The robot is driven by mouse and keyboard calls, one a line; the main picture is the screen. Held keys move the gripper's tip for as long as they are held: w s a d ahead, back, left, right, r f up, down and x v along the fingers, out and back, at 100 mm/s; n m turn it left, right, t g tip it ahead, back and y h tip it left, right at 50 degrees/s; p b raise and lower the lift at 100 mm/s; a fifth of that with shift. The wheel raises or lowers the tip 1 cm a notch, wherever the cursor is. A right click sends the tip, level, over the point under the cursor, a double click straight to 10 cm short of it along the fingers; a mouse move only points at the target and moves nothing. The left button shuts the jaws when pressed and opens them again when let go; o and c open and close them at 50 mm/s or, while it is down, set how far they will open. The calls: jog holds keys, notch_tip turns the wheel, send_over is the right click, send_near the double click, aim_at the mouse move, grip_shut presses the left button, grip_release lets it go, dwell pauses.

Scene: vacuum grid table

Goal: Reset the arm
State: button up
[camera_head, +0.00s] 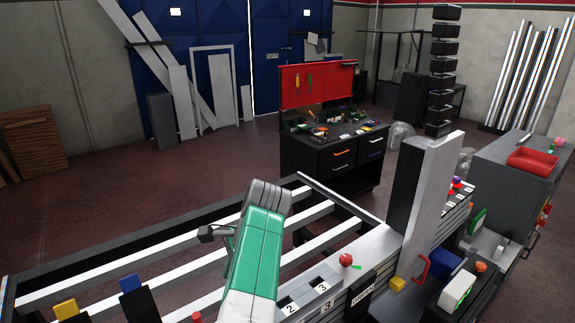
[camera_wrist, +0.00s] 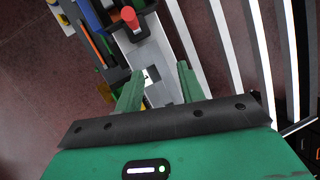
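My arm (camera_head: 258,255), green and grey, reaches over the grid table (camera_head: 165,244) in the head view. In the wrist view my gripper (camera_wrist: 160,68) has its two green fingers spread apart. Nothing is held between them; a grey metal surface (camera_wrist: 152,50) shows behind the gap. The fingers are hard to make out in the head view, where the arm hides part of the table.
A red knob (camera_wrist: 130,18) stands on the metal beam beyond my fingers. White rails cross the table. Yellow (camera_head: 66,309) and blue (camera_head: 130,284) blocks stand front left. A red pegboard workbench (camera_head: 318,87) stands behind; a grey cabinet (camera_head: 512,160) is right.

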jog(key=w+d+r+n+t+h, duration=0.1)
jog(key=w+d+r+t, duration=0.25)
jog(key=d, duration=0.45)
jog(key=w+d+r+n+t+h, duration=0.1)
jog(key=w+d+r+t+h, duration=0.15)
jog(key=w+d+t, duration=0.35)
jog(key=s+d+r+n+t+h, duration=0.1)
jog(key=s+d+r+t, duration=0.15)
jog(key=r, duration=0.25)
jog(key=s+d+r+n+t, duration=0.1)
jog(key=s+d+r+t, duration=0.15)
jog(key=r, duration=0.25)
jog(key=s+a+r+n+t, duration=0.1)
jog(key=s+r+n+t, duration=0.1)
jog(key=s+r, duration=0.4)
jog(key=s+a+r+n+t, duration=0.1)
jog(key=s+r+n+t, duration=0.2)
jog(key=s, duration=1)
jog(key=s+a+r+n+t, duration=0.2)
jog(key=s+r+t, duration=0.4)
jog(key=s+r, duration=0.4)
jog(key=shift+s+r+n+p, duration=0.25)
jog(key=shift+s+n+p, duration=0.1)
jog(key=shift+n, duration=0.15)
